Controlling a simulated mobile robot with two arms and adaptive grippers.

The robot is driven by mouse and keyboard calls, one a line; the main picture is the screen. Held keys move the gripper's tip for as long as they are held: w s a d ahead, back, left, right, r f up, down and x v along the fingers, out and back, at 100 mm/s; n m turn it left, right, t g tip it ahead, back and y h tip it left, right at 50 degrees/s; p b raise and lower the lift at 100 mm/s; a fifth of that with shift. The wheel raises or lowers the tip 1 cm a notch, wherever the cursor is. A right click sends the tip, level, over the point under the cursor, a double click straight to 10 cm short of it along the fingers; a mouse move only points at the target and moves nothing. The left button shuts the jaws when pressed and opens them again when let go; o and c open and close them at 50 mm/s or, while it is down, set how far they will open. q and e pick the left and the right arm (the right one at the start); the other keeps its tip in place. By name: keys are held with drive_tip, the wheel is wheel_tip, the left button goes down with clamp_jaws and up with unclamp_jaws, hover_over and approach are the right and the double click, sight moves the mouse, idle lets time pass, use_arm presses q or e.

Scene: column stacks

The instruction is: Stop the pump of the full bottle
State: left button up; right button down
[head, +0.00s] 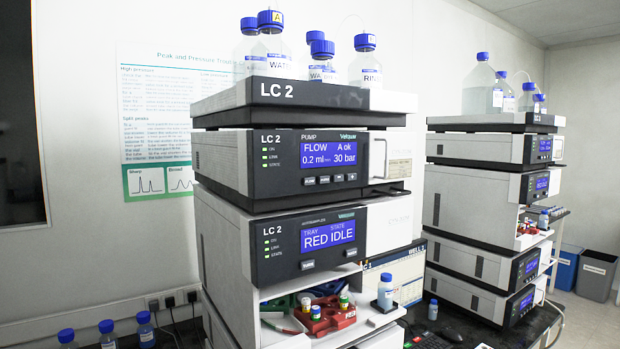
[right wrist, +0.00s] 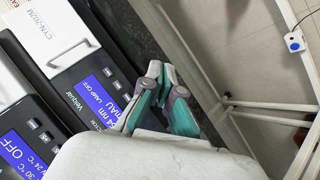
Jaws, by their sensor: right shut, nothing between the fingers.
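The pump (head: 290,160) of the near LC 2 stack has a lit blue screen (head: 330,152) reading FLOW, A ok, 0.2 ml, 30 bar. Several small dark buttons (head: 323,180) sit under the screen. Bottles with blue caps stand on the stack's top tray (head: 290,93): one with a yellow A tag (head: 271,58), one whose label begins RIN (head: 366,70), and others. I cannot tell which is full. My right gripper (right wrist: 166,82) is shut and empty in the right wrist view, beside modules with blue screens (right wrist: 98,100). My left gripper is out of view.
The autosampler (head: 310,245) below the pump reads TRAY RED, STATE IDLE. An open bay with a red vial tray (head: 325,318) is beneath it. A second stack (head: 475,180) with bottles stands to the right. A pale metal frame (right wrist: 265,105) shows in the right wrist view.

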drive_tip(key=w+a+r+n+t+p, duration=0.1)
drive_tip(key=w+r+n+t, duration=0.2)
drive_tip(key=r, duration=1)
drive_tip(key=w+a+r+n+t+y+p, duration=0.15)
drive_tip(key=w+r, duration=0.35)
drive_tip(key=r, duration=0.9)
drive_tip(key=w+a+r+n+t+h, duration=0.1)
drive_tip(key=w+a+r+n+t, duration=0.2)
drive_tip(key=r, duration=1)
wheel_tip(320, 180, up, 16)
drive_tip(key=s+t, duration=0.1)
drive_tip(key=t, duration=0.2)
drive_tip(key=n+t+y+p, duration=0.1)
drive_tip(key=n+t+p, duration=0.1)
drive_tip(key=n+t, duration=0.15)
approach(309, 181)
drive_tip(key=s+d+r, duration=0.3)
drive_tip(key=d+r, duration=0.2)
drive_tip(key=d, duration=0.1)
drive_tip(key=shift+a+r+t, duration=0.15)
drive_tip(key=shift+a+t, duration=0.05)
drive_tip(key=shift+t, duration=0.2)
drive_tip(key=shift+w+a+b, duration=0.75)
drive_tip(key=shift+w, duration=0.5)
drive_tip(key=shift+w+a+b, duration=0.7)
drive_tip(key=shift+w, duration=0.55)
drive_tip(key=shift+w+a+b, duration=0.75)
drive_tip(key=shift+w, duration=0.55)
